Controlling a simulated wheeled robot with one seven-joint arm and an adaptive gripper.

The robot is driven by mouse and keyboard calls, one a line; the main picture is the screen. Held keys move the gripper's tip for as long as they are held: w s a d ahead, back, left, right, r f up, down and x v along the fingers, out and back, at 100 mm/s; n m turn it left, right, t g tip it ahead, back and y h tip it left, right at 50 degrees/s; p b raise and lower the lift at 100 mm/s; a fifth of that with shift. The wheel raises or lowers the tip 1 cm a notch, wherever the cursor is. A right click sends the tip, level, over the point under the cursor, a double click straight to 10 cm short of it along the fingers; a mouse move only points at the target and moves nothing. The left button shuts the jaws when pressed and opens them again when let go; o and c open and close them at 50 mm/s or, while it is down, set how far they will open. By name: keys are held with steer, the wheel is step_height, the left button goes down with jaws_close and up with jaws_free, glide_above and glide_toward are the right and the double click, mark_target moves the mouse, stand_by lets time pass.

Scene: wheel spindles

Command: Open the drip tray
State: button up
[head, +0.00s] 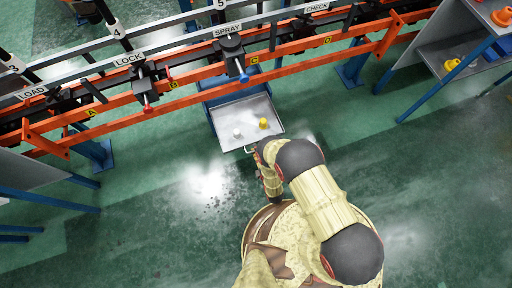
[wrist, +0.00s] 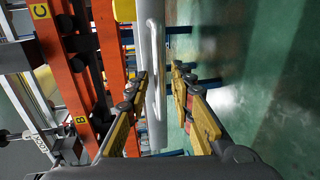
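The drip tray (head: 246,112) is a shallow grey metal tray sticking out from under the orange rails in the head view. A white piece (head: 238,133) and a yellow piece (head: 263,123) stand in it. Its front edge, with a small pale handle (head: 251,148), faces my arm. In the wrist view a light grey bar (wrist: 151,50), which looks like the tray's front or handle, runs upright in the picture. My gripper (wrist: 160,76) has its yellow-padded fingers apart, one on either side of this bar, with a gap on the right. In the head view my arm mostly hides the fingers.
Orange rails (head: 185,88) with black fixtures and station signs cross above the tray. A grey shelf unit (head: 450,55) stands at upper right, another table (head: 40,180) at left. The green floor (head: 160,220) in front is clear.

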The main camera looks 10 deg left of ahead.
steer(key=shift+r, duration=0.1)
steer(key=shift+r, duration=0.6)
steer(key=o, duration=1.2)
steer(key=r, duration=0.8)
steer(key=shift+w+a, duration=0.15)
steer(key=shift+w, duration=0.05)
steer(key=shift+c, duration=0.2)
steer(key=shift+s+r, duration=0.1)
steer(key=shift+r, duration=0.15)
steer(key=c, duration=1.2)
steer(key=shift+o, duration=0.2)
steer(key=shift+s+r, duration=0.1)
